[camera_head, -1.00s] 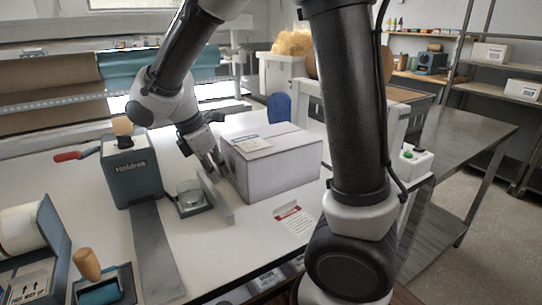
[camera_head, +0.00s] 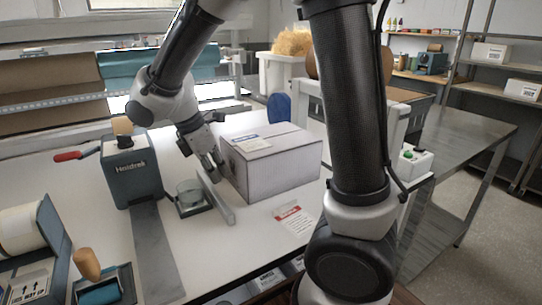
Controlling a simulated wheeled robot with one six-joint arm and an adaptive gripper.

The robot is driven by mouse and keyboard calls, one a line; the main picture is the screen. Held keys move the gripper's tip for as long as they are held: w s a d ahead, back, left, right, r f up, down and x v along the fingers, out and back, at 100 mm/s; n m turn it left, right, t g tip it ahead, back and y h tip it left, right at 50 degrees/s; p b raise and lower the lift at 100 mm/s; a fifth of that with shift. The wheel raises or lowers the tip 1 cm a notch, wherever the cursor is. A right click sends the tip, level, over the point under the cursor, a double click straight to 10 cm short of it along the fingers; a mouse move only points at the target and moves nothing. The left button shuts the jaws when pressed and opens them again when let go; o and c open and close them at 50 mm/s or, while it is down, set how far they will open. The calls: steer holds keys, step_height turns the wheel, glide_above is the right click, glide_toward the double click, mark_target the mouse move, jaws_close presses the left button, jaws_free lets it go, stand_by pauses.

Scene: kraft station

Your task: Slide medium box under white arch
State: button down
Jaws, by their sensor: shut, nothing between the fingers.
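The medium box (camera_head: 280,170) is a closed white-grey carton with a label on top, standing on the white table. The white arch (camera_head: 312,98) stands to its right, at the table's right end, partly hidden behind my arm. My gripper (camera_head: 215,175) is shut and empty. It points down at the left side of the box, very close to it; I cannot tell whether it touches.
A grey upright plate (camera_head: 216,198) and a small glass dish (camera_head: 190,196) stand left of the box. A blue Holdrek dispenser (camera_head: 131,172) stands farther left. A red-and-white card (camera_head: 294,218) lies in front of the box. A steel table (camera_head: 455,150) extends beyond the arch.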

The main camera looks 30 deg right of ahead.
mark_target(233, 175)
steer(key=shift+d, duration=0.15)
steer(key=shift+d, duration=1.35)
steer(key=shift+d, duration=1.5)
steer(key=shift+d, duration=1.6)
steer(key=shift+d, duration=1.5)
